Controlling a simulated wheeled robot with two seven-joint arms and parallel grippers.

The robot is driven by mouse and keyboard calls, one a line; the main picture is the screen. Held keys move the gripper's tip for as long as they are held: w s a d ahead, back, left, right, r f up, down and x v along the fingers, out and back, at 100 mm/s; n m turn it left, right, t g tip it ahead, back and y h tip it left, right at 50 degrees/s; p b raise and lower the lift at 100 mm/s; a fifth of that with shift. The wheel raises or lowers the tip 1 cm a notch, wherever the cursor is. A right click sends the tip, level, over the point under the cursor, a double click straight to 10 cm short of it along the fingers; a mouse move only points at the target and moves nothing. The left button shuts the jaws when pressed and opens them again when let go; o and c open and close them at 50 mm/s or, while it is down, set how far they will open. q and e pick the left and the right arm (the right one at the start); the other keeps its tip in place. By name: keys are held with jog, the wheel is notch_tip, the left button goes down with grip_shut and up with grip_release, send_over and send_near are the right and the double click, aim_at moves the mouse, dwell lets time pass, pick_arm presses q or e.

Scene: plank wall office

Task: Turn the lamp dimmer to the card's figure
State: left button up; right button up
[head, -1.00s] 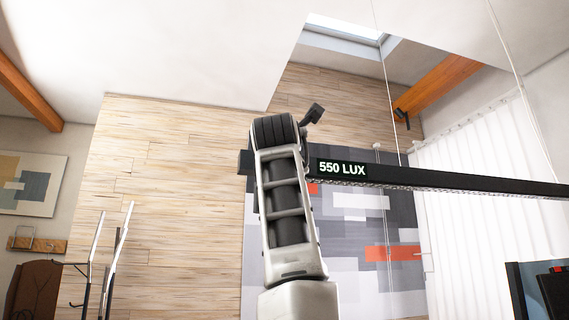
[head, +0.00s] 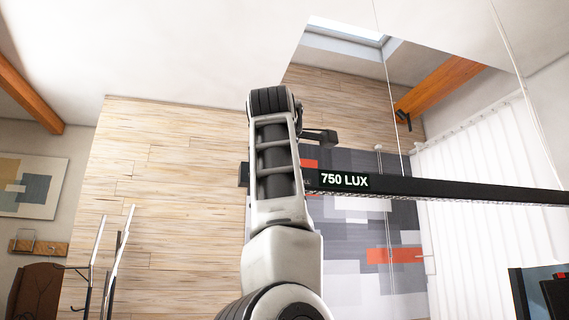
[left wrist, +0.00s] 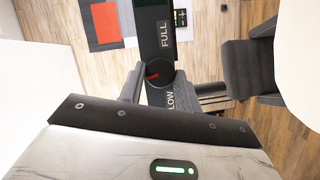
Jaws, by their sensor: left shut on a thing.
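The lamp is a long black bar (head: 470,191) hanging on thin wires in the head view. Its lit display (head: 344,180) reads 750 LUX in white-green figures. In the left wrist view, the dimmer is a round dark knob (left wrist: 160,72) with a red mark on its left part, between the printed words FULL and LOW on the bar. My left gripper (left wrist: 158,84) has its fingers on either side of the knob and is shut on it. In the head view my left arm hides the bar's end and the knob. No card is readable in either view. My right gripper is not in view.
A grey, white and red patterned panel (head: 350,225) hangs behind the bar. A dark monitor (head: 555,293) is at lower right and a coat stand (head: 104,262) at lower left. A dark chair (left wrist: 250,70) shows below in the left wrist view.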

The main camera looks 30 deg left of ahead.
pick_arm(q)
jog(key=shift+m+g+p, duration=0.35)
jog(key=shift+m+g, duration=0.15)
jog(key=shift+m, duration=0.3)
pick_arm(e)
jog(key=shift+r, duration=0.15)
pick_arm(q)
jog(key=shift+w, duration=0.1)
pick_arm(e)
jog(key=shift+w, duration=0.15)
pick_arm(q)
jog(key=o, duration=1)
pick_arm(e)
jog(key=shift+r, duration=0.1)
pick_arm(q)
jog(key=b+v, duration=0.2)
jog(key=v, duration=1.4)
jog(key=shift+b, duration=0.4)
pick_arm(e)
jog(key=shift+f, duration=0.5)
